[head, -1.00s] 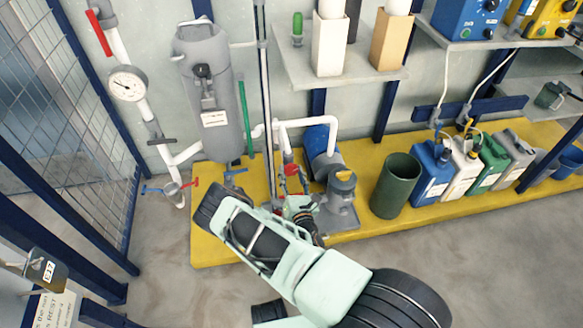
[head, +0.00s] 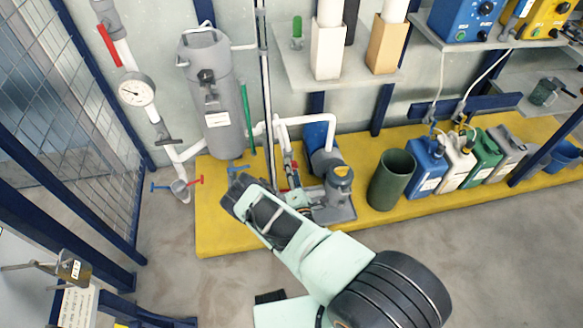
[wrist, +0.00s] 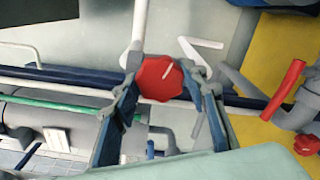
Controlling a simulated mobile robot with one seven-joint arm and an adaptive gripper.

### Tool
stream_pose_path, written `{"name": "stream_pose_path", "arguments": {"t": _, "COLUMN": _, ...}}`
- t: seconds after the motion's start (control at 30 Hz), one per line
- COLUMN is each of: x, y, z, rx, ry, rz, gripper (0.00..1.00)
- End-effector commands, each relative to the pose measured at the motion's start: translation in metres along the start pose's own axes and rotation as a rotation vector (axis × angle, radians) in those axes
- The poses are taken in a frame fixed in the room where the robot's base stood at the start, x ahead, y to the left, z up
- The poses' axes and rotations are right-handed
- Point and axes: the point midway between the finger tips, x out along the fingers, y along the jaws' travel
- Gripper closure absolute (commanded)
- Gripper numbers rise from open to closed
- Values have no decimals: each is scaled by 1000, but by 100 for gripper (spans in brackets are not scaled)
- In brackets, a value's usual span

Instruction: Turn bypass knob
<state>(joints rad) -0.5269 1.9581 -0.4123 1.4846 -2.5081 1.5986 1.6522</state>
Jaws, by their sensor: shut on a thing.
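In the wrist view a red, lobed knob (wrist: 160,78) sits on the pipework between the two blue-grey fingers of my gripper (wrist: 166,84). The fingers are shut on the knob, one on each side. White pipe runs up from behind it. In the head view my wrist and forearm cover the fingers and the held knob. A second red knob (wrist: 306,145) shows at the right of the wrist view, apart from the gripper, near a red lever (wrist: 284,90). No label for the bypass is readable.
A grey cylindrical tank (head: 212,105) and a pressure gauge (head: 136,90) stand behind at the left. A pump (head: 338,190), a green bin (head: 390,180) and several canisters stand on the yellow platform (head: 225,238).

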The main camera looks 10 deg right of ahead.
Motion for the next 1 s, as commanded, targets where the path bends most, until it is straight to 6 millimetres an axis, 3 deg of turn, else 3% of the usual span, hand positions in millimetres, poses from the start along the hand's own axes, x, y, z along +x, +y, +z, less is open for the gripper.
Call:
{"name": "stream_pose_path", "arguments": {"t": 0.77, "x": 1, "y": 1, "z": 0, "rx": 98, "ry": 1, "rz": 2, "gripper": 84}}
{"name": "stream_pose_path", "arguments": {"t": 0.8, "x": 1, "y": 1, "z": -1, "rx": 98, "ry": 1, "rz": 2, "gripper": 55}}
{"name": "stream_pose_path", "arguments": {"t": 0.93, "x": 1, "y": 1, "z": 0, "rx": 98, "ry": 1, "rz": 2, "gripper": 42}}
{"name": "stream_pose_path", "arguments": {"t": 1.0, "x": 1, "y": 1, "z": 0, "rx": 97, "ry": 1, "rz": 2, "gripper": 42}}
